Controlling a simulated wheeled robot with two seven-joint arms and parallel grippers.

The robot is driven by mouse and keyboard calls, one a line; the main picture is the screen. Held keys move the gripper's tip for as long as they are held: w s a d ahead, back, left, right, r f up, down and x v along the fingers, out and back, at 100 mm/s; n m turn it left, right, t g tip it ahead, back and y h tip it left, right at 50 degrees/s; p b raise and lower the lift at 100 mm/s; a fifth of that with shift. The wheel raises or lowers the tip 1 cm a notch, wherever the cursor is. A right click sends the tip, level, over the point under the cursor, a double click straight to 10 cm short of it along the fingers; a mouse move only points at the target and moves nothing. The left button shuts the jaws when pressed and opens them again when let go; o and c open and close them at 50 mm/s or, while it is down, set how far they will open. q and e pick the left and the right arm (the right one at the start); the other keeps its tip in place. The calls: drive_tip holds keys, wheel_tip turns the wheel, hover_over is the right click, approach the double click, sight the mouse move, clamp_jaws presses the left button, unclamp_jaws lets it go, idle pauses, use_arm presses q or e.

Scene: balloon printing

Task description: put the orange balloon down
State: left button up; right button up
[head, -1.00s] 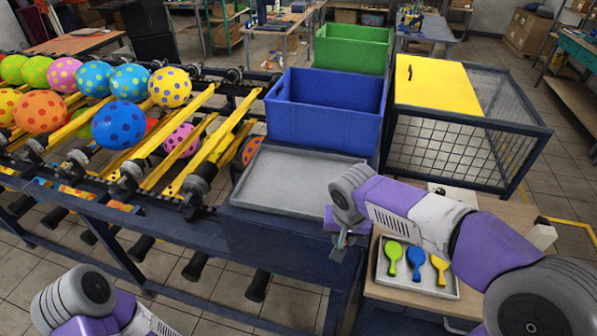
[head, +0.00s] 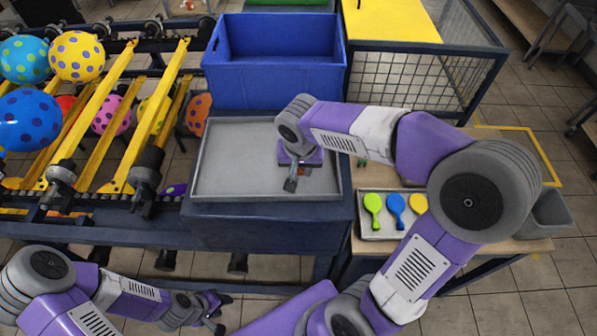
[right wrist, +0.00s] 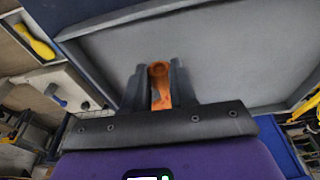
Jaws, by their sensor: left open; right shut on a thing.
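The orange balloon (right wrist: 160,85) is small and uninflated. In the right wrist view it sits between the fingers of my right gripper (right wrist: 158,88), which is shut on it. In the head view my right gripper (head: 291,183) is over the right part of the grey tray (head: 225,160), with a bit of orange beside its fingers. The tray's floor (right wrist: 230,55) fills much of the right wrist view. I cannot tell whether the balloon touches it. My left gripper (head: 216,312) is open and empty, low in front of the bench.
A blue crate (head: 270,85) stands behind the tray. A small tray with green (head: 373,206), blue (head: 396,206) and yellow (head: 419,203) uninflated balloons lies on the wooden table at right. Inflated dotted balloons (head: 77,56) rest on the yellow-railed rack at left.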

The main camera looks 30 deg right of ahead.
drive_tip(key=shift+s+x, duration=0.1)
drive_tip(key=shift+x, duration=0.6)
drive_tip(key=shift+s+x, duration=0.15)
drive_tip(key=shift+x, duration=0.5)
drive_tip(key=shift+a, duration=0.15)
drive_tip(key=shift+f, duration=0.1)
